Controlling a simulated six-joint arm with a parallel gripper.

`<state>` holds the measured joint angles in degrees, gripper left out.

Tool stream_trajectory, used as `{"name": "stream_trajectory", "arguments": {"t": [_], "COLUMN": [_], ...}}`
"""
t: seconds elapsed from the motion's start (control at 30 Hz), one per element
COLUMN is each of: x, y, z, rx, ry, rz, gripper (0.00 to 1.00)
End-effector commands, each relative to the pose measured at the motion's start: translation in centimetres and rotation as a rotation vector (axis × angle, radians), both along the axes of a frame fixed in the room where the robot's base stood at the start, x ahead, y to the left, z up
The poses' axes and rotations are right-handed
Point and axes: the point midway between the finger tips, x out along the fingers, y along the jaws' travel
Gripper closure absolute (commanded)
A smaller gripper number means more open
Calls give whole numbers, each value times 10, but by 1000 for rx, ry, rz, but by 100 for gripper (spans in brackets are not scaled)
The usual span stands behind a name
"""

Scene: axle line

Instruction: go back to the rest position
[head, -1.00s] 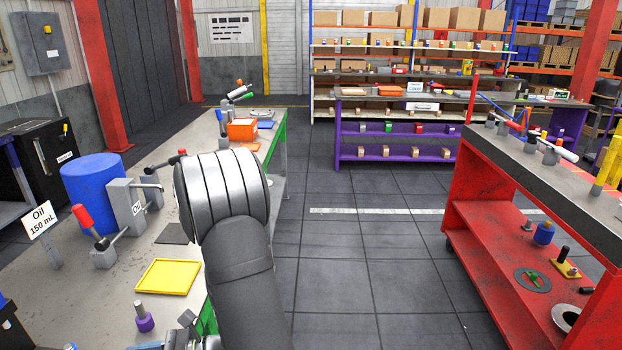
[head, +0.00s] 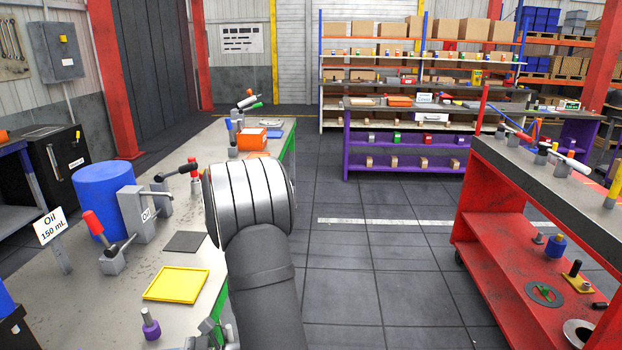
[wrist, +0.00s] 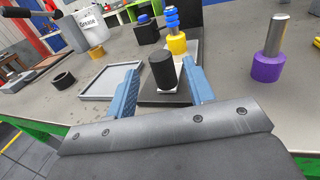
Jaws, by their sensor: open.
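In the wrist view my gripper (wrist: 161,68) has its two blue fingers spread apart. A black cylinder on a light base (wrist: 162,72) shows between the fingers, standing on a dark flat plate (wrist: 150,95). The fingers do not visibly grip it; whether either touches it I cannot tell. In the head view my grey arm fills the lower middle, beside the right edge of the left bench (head: 100,300). The fingertips are not clear there.
The wrist view shows a grey tray (wrist: 88,92), a grease can (wrist: 88,28) and a purple-based pin (wrist: 268,66) near the fingers. In the head view a yellow tray (head: 150,297) and blue drum (head: 98,205) stand on the bench. Open floor (head: 375,285) separates it from a red bench (head: 480,225).

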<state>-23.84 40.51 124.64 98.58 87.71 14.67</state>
Motion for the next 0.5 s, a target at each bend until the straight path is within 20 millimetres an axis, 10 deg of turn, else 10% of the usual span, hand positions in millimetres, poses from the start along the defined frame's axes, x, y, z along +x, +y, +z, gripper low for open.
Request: {"name": "stream_trajectory", "arguments": {"t": [0.5], "x": [18], "y": [-65], "z": [0], "rx": [1], "ry": [1], "rz": [-5], "gripper": [52]}}
